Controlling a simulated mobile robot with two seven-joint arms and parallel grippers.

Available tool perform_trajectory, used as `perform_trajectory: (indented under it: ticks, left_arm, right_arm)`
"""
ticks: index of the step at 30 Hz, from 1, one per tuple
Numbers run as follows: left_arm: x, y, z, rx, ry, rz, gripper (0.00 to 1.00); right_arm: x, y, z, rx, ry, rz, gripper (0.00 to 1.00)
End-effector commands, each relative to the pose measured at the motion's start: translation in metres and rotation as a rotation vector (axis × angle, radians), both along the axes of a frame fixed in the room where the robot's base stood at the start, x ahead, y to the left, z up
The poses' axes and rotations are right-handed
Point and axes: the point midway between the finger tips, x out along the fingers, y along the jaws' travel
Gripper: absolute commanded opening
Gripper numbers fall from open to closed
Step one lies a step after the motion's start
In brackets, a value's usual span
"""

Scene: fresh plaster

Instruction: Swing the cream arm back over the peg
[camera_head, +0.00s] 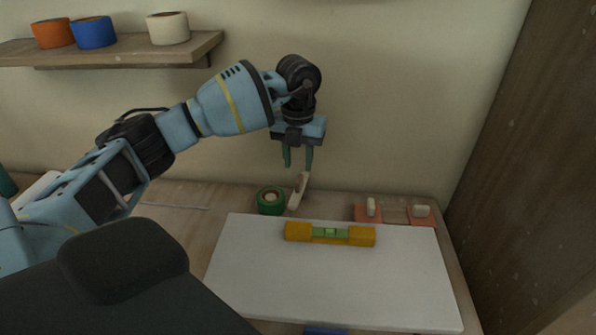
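The cream arm (298,191) is a narrow bar that stands up and leans, with its top tilted to the right. It is just right of a green roll (264,207) with a pale round centre; I cannot tell whether that centre is the peg. My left gripper (298,163) points down above the cream arm. Its two fingers are apart with nothing between them. The right fingertip is close to the arm's top; I cannot tell whether they touch. My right gripper is not in view.
A white board (240,275) covers much of the table, with a yellow spirit level (360,236) on it. Reddish blocks with pale knobs (421,211) stand at the back right. A wall shelf (130,50) holds tape rolls. A dark wooden panel (530,130) rises at right.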

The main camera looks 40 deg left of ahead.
Motion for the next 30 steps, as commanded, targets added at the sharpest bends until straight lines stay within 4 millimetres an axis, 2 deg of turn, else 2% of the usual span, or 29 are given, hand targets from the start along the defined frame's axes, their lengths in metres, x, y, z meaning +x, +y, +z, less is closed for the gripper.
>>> perform_trajectory:
  ticks: [4,12,17,21,30]
  left_arm:
    - [0.000,0.000,0.010,0.000,0.000,0.000,0.35]
    - [0.000,0.000,0.011,0.000,0.001,0.000,0.35]
    - [0.000,0.000,0.011,-0.005,0.000,0.025,0.15]
    - [0.002,-0.002,0.012,-0.030,-0.006,0.142,0.00]
    - [0.009,-0.005,0.020,-0.142,-0.001,0.638,0.00]
  right_arm:
    - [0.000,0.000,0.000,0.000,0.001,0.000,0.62]
    - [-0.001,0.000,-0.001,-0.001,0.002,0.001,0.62]
    - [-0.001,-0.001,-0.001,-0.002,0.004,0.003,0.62]
    - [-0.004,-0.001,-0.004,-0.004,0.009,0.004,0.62]
    - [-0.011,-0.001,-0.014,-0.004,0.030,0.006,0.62]
